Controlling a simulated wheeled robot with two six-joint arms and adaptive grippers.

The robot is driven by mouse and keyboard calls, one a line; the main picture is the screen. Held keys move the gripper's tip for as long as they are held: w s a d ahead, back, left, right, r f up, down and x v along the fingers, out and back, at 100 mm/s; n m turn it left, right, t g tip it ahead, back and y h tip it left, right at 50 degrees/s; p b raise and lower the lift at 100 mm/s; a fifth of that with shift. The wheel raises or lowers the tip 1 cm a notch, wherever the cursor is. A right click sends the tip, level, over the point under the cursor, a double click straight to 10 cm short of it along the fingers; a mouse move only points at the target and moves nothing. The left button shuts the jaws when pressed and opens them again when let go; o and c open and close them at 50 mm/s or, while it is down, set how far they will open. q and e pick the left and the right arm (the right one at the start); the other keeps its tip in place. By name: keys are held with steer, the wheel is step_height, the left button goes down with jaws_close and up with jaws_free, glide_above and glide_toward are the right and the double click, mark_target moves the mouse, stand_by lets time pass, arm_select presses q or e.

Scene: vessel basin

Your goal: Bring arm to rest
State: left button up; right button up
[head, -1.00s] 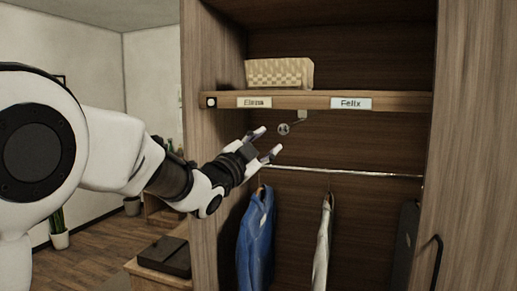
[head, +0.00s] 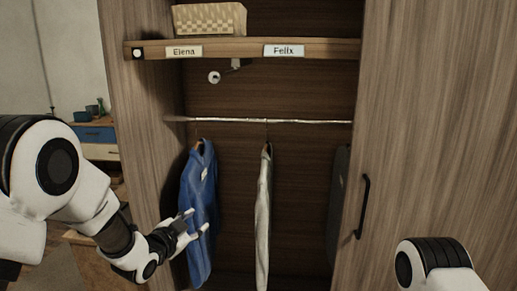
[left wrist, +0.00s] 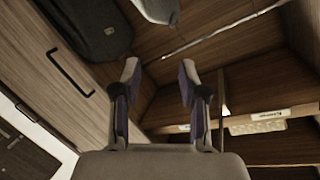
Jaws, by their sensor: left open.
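My left arm (head: 75,185) comes in from the left and is bent downward. My left gripper (head: 198,221) is open and empty, low in front of the blue garment (head: 202,190); whether it touches the garment cannot be told. In the left wrist view the two fingers (left wrist: 159,72) stand apart with nothing between them. Part of my right arm (head: 435,265) shows at the lower right; its gripper is out of view.
The wardrobe has a hanging rail (head: 290,121), a white garment (head: 263,215), a shelf (head: 225,48) with name labels and a woven basket (head: 210,18). A dark case (head: 338,195) hangs at the right, beside a door handle (head: 362,205). A cabinet (head: 100,152) stands at the left.

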arm_select(q)
steer(key=s+a+f+n+g+y, duration=0.1)
steer(key=s+f+n+g, duration=0.15)
steer(key=s+f, duration=0.65)
steer(key=s+a+f+n+g+y, duration=0.1)
steer(key=s+a+f+g, duration=0.15)
steer(key=s+f, duration=0.65)
steer(key=s+a+f+n+g+y, duration=0.1)
steer(key=s+f+n+g, duration=0.2)
steer(key=f, duration=1.1)
steer(key=s+a+f+n+g+y, duration=0.1)
steer(key=s+f+n+g, duration=0.1)
steer(key=s, duration=0.9)
steer(key=s+a+f+n+g, duration=0.1)
steer(key=s+g, duration=0.3)
steer(key=s, duration=0.8)
steer(key=shift+a+f+n+g+y, duration=0.3)
steer(key=shift+a+f+n+y, duration=0.1)
steer(key=shift+f+n, duration=0.3)
